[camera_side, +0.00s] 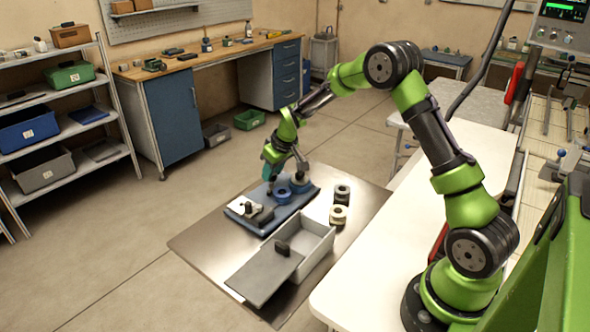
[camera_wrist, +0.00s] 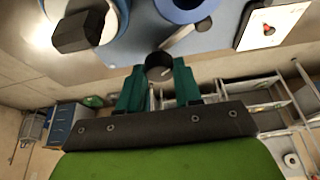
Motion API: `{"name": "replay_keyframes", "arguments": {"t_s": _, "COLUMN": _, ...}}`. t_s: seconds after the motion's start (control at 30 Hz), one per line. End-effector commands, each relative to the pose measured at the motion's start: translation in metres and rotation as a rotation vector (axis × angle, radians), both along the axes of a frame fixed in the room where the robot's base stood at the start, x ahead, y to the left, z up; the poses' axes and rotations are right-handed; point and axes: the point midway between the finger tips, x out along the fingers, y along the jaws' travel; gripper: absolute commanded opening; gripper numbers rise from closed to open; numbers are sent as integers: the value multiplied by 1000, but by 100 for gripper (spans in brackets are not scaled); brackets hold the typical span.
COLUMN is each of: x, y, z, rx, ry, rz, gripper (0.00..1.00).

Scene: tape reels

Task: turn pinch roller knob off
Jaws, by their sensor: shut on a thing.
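My gripper (camera_wrist: 159,76) has its teal fingers closed on a dark round knob (camera_wrist: 158,62) at the edge of the blue tape deck (camera_wrist: 135,42) in the wrist view. I take this to be the pinch roller knob. In the side view my gripper (camera_side: 268,173) reaches down at the deck's far left edge, and the knob cannot be made out there. A blue reel (camera_wrist: 187,10) lies just beyond the knob, with a pale lever (camera_wrist: 180,36) between them. The knob's on or off setting cannot be told.
In the side view a white plate with a dark part (camera_side: 246,208) lies on the deck's left. The metal mat (camera_side: 205,240) is bare at left.

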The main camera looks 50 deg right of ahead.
Motion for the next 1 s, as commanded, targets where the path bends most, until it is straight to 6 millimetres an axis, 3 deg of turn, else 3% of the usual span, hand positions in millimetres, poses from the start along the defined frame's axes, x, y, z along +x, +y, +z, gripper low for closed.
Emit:
{"name": "replay_keyframes", "arguments": {"t_s": 0.6, "x": 1, "y": 5, "z": 0, "rx": -1, "ry": 2, "rz": -547, "gripper": 3}}
{"name": "replay_keyframes", "arguments": {"t_s": 1.0, "x": 1, "y": 5, "z": 0, "rx": 1, "ry": 4, "rz": -742, "gripper": 3}}
